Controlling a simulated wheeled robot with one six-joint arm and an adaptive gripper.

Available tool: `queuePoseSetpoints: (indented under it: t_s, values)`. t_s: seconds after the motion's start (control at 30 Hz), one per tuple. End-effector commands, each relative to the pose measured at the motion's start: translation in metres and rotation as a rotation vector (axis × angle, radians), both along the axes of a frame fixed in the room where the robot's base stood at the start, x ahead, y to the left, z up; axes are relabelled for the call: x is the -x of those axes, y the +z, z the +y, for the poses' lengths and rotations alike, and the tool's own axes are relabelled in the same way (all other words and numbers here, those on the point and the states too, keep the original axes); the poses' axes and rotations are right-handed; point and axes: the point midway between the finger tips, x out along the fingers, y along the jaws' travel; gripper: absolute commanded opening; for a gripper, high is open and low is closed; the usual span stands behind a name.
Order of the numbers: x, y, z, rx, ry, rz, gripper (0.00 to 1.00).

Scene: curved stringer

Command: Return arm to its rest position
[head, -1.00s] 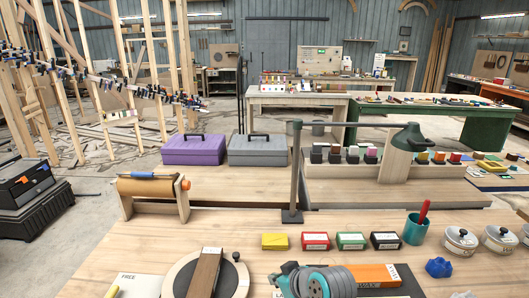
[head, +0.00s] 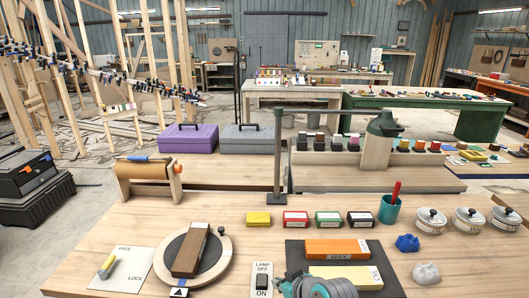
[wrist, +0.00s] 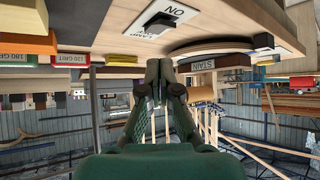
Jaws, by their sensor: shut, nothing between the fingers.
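My gripper's two dark green fingers (wrist: 161,82) reach up the middle of the wrist view with their tips together and nothing between them. They point toward the bench edge, below the lamp switch plate in the picture. I cannot tell their exact distance from it. In the head view, part of my arm (head: 318,287), teal with grey rings, shows at the bottom edge, and the fingers are not clear there. The lamp switch (head: 262,280) is left of it on the bench, labelled OFF and ON. The black switch rocker (wrist: 160,19) also shows in the wrist view.
The bench (head: 230,207) holds a round turntable with a dark block (head: 191,251), an orange and a yellow block on a dark mat (head: 299,250), small boxes, a teal cup (head: 389,210) and lidded tins. A dark post (head: 277,165) stands upright behind them.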

Motion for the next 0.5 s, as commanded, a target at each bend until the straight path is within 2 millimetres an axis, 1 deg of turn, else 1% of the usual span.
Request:
queuePoseSetpoints:
  t_s: [0.03,0.17,0.33,0.47,0.5]
  values:
    - [0.004,-0.007,-0.002,-0.002,-0.01,0.0,0.0]
    - [0.015,-0.021,-0.008,-0.013,-0.039,-0.007,0.0]
    - [0.035,-0.046,-0.019,-0.028,-0.092,-0.02,0.0]
    - [0.062,-0.072,-0.033,-0.042,-0.15,-0.038,0.0]
    - [0.072,-0.081,-0.037,-0.047,-0.17,-0.045,0.0]
